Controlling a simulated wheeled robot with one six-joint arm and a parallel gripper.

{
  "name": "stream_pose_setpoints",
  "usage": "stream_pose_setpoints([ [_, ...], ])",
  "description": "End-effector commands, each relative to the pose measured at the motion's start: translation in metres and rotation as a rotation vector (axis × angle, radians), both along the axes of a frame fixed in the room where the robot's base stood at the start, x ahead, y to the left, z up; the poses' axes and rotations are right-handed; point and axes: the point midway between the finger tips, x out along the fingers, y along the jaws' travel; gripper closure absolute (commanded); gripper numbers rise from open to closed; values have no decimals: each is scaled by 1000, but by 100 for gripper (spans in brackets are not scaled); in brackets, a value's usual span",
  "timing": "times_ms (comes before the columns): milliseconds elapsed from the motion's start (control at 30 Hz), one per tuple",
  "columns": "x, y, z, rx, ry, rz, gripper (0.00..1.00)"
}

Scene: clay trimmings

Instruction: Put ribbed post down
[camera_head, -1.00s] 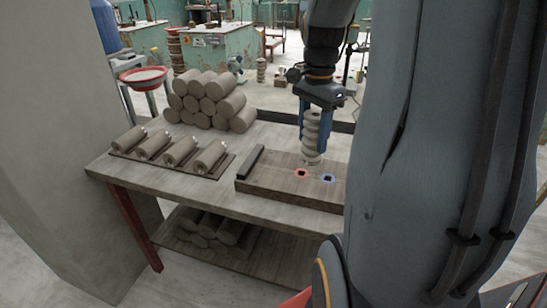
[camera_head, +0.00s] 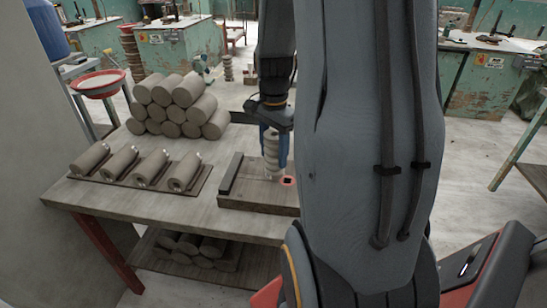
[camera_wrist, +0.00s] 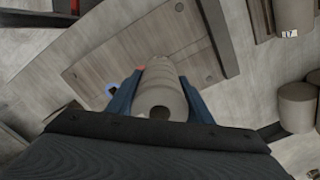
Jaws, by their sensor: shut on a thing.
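The ribbed post (camera_head: 271,150) is a pale grey-beige, stacked-ring piece. My gripper (camera_head: 274,150) is shut on it, with blue fingers on either side, and holds it upright over the wooden board (camera_head: 240,194). In the wrist view the post (camera_wrist: 160,92) points away between the fingers (camera_wrist: 158,98). Its lower end shows just left of the red-marked square hole (camera_head: 288,181); I cannot tell whether it touches the board. The blue-marked hole (camera_wrist: 110,88) shows in the wrist view, beside the left finger; my arm hides it in the head view.
The board lies on a workbench (camera_head: 110,197), with a dark bar (camera_head: 231,174) along its left side. A rack of clay rolls (camera_head: 152,167) lies left, and a pile of rolls (camera_head: 170,105) stands behind. The bench front between rack and board is bare.

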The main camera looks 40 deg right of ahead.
Motion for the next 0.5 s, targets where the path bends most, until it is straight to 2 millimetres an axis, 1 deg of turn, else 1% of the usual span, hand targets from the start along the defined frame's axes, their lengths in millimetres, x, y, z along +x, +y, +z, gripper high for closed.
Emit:
stream_pose_setpoints([
  [100,0,0,-14,1,2,-1,94],
  [167,0,-1,-18,0,0,-1,94],
  [500,0,-1,-20,-1,-1,-1,94],
])
